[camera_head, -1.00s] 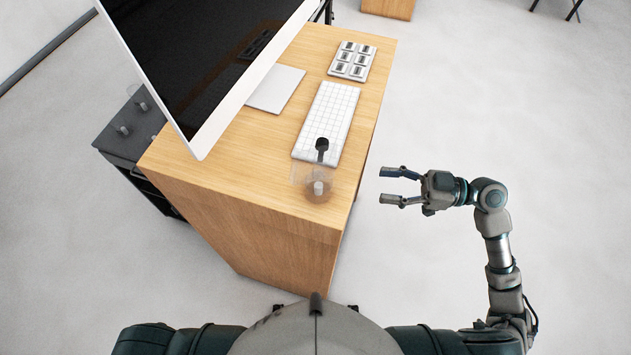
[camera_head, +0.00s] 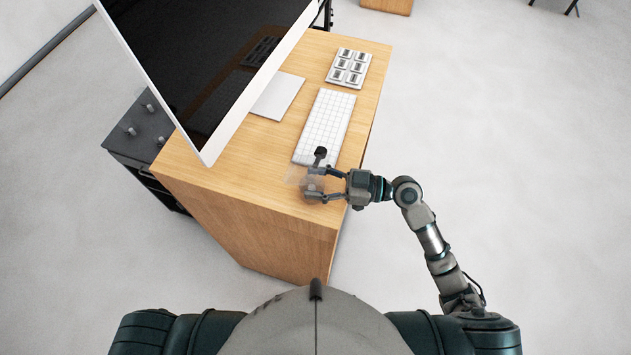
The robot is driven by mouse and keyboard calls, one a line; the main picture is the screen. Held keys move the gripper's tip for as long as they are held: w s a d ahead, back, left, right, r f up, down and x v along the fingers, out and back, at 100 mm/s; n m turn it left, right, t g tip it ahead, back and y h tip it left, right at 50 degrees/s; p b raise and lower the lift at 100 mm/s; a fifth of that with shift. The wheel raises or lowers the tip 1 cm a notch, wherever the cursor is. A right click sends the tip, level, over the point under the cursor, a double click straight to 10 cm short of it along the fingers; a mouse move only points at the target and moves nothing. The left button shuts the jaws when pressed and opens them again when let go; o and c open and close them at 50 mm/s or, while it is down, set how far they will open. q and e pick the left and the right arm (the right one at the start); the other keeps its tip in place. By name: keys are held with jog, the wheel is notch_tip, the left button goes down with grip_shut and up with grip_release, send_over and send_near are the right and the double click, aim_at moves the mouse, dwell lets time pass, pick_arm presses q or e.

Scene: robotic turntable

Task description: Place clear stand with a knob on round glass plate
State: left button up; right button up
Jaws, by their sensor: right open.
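A clear, see-through stand (camera_head: 292,177) is near the desk's front right corner, in front of the keyboard. A dark knob (camera_head: 320,152) shows just above it in the picture; I cannot tell exactly how it joins the stand. A faint round clear shape with a small grey part sits at the same spot, and I cannot separate the round glass plate from the stand. My right gripper (camera_head: 309,183) is open, with its two fingers reaching left around the clear pieces and partly hiding them. Whether it touches them is unclear. My left gripper is out of view.
The wooden desk (camera_head: 235,165) carries a large tilted-looking monitor (camera_head: 205,60), a white keyboard (camera_head: 324,122) and a grey button pad (camera_head: 349,67). A dark cabinet (camera_head: 150,120) with small knobs stands on the left. Floor to the right is free.

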jog(key=shift+f, duration=0.1)
jog(key=shift+c, duration=0.5)
jog(key=shift+d, duration=0.1)
grip_shut()
jog(key=shift+r+b, duration=0.3)
jog(key=shift+r, duration=0.35)
notch_tip(320, 180, up, 2)
jog(key=shift+r+b, duration=0.1)
jog(key=shift+b, duration=0.2)
jog(key=s+d+r+b, duration=0.1)
jog(key=s+d+b, duration=0.3)
jog(key=s+d, duration=0.5)
jog(key=d, duration=0.4)
jog(key=shift+s+r, duration=0.15)
jog(key=shift+r, duration=0.2)
